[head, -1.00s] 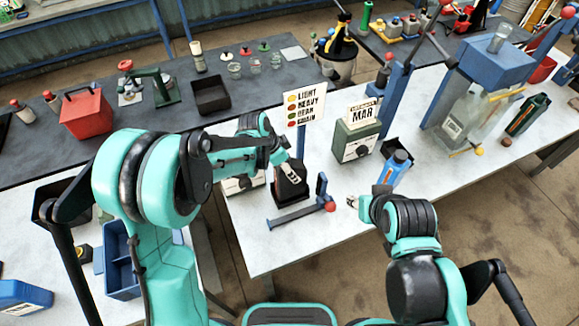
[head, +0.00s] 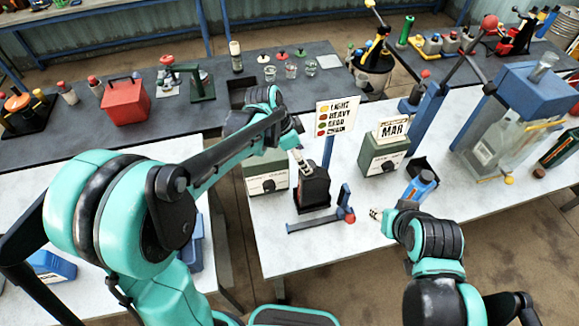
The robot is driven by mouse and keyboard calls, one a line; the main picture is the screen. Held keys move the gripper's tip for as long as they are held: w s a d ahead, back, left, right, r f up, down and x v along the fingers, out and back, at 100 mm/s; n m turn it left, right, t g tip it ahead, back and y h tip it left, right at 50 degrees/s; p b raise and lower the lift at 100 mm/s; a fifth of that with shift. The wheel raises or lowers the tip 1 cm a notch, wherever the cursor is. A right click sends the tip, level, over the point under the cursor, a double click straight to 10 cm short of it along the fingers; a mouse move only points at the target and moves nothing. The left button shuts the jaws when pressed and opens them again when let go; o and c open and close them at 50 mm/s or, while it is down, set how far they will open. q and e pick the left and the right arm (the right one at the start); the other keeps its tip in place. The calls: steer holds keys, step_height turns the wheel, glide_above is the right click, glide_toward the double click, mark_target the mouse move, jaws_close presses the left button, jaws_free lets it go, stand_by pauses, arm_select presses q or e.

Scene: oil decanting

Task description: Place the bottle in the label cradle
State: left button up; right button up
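A blue bottle (head: 420,187) with a pale label stands tilted in view on the white table, right of centre. A low blue bracket (head: 318,222) with an upright post and a red knob lies near the table's front edge; it may be the label cradle. My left gripper (head: 301,160) is at the top of a black block-shaped object (head: 314,188); I cannot tell if it touches it. My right gripper (head: 376,214) is just right of the red knob and left of the bottle, apart from the bottle. Both sets of fingers are too small to judge.
A sign (head: 337,117) on a blue post and a green box marked MAR (head: 383,158) stand behind. A black tray (head: 424,166) is behind the bottle. A blue stand (head: 530,95) is at the right.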

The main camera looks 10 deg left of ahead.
arm_select(q)
steer(key=s+a+r+n+t+y, duration=0.2)
steer(key=s+a+n, duration=0.4)
steer(key=s, duration=0.3)
steer(key=s+a+r+n+t+y, duration=0.2)
steer(key=s+a+n+t, duration=0.1)
steer(key=s+a+n, duration=0.4)
steer(key=shift+s+a+r+n+t, duration=0.3)
steer(key=shift+s+a+r, duration=0.05)
steer(key=shift+s, duration=0.6)
steer(key=shift+f, duration=0.1)
step_height(320, 180, down, 16)
steer(key=b, duration=1.6)
